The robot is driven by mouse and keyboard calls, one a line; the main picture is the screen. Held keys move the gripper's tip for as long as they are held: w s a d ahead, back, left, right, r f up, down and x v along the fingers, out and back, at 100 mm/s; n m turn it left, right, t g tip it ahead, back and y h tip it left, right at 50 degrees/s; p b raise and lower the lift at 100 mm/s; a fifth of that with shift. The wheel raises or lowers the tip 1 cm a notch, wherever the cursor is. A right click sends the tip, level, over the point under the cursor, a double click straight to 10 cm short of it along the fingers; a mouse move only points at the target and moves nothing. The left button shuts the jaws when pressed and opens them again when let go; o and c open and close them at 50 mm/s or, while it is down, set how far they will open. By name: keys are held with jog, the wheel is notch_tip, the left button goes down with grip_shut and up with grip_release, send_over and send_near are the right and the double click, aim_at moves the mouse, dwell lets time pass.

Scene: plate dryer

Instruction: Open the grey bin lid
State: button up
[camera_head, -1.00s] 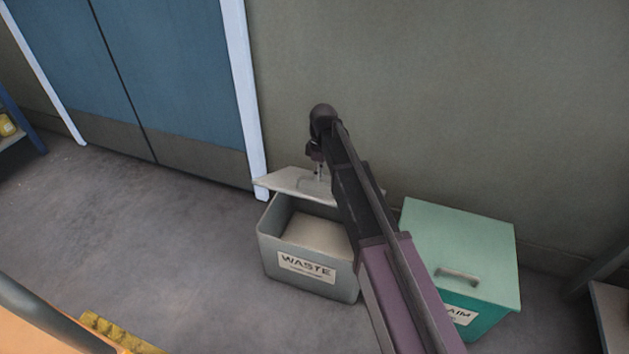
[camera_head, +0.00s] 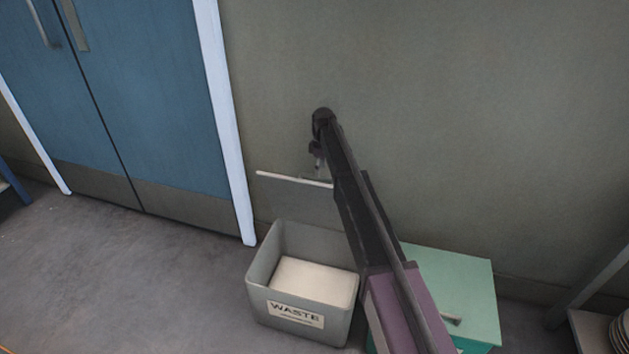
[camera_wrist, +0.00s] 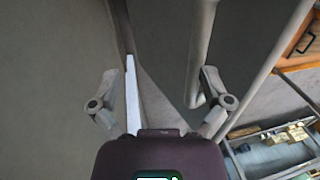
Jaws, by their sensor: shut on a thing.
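The grey bin (camera_head: 262,270) with a "WASTE" label stands on the floor against the wall, its top uncovered and a pale surface showing inside. Its grey lid (camera_head: 290,195) is raised and steeply tilted at the back of the bin, with its pale edge up. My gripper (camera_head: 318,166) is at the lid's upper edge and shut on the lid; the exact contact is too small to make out. In the wrist view my gripper's two fingers (camera_wrist: 160,102) stand apart, with a pale strip between them. My arm hides the right end of the lid.
A green bin (camera_head: 462,280) stands to the right, partly behind my arm. Blue double doors (camera_head: 150,110) with a white frame are on the left. A shelf with stacked plates (camera_head: 619,332) is at the right edge. The floor left of the grey bin is clear.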

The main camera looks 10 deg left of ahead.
jog(key=shift+w+d+f, duration=0.1)
jog(key=shift+w, duration=0.85)
jog(key=shift+w+f, duration=0.1)
jog(key=shift+w, duration=0.25)
jog(key=shift+c, duration=0.8)
jog(key=shift+w+f, duration=0.1)
jog(key=shift+w, duration=0.1)
grip_shut()
jog(key=shift+o, duration=2)
grip_release()
jog(key=shift+s, duration=0.1)
